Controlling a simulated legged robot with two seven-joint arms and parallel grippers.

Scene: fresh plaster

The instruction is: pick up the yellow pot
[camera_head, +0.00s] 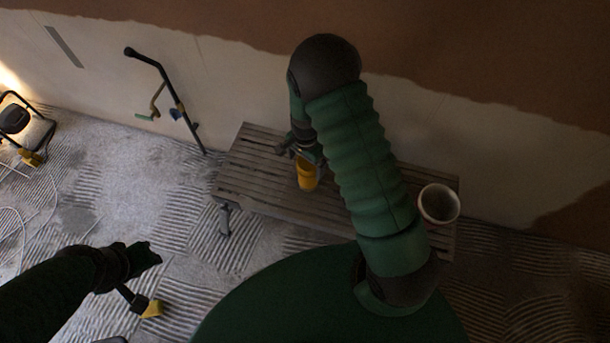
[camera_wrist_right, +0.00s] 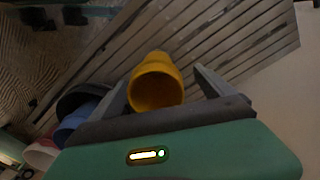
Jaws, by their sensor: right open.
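The yellow pot (camera_head: 307,177) stands on the slatted wooden bench, towards its left part. In the right wrist view the yellow pot (camera_wrist_right: 156,88) shows its round open mouth. My right gripper (camera_head: 298,150) is at the pot, partly hidden by its own arm. In the wrist view its two fingers (camera_wrist_right: 160,84) are apart, one on each side of the pot. I cannot tell whether they touch it. My left gripper (camera_head: 140,260) is dark, low at the left over the floor, away from the bench; its jaws do not show clearly.
The slatted bench (camera_head: 245,180) stands along the half-plastered wall. A whitish pot (camera_head: 438,204) is at its right end. A blue pot (camera_wrist_right: 72,128) and a dark round one show beside my gripper in the wrist view. A dark stand (camera_head: 160,75) is by the wall.

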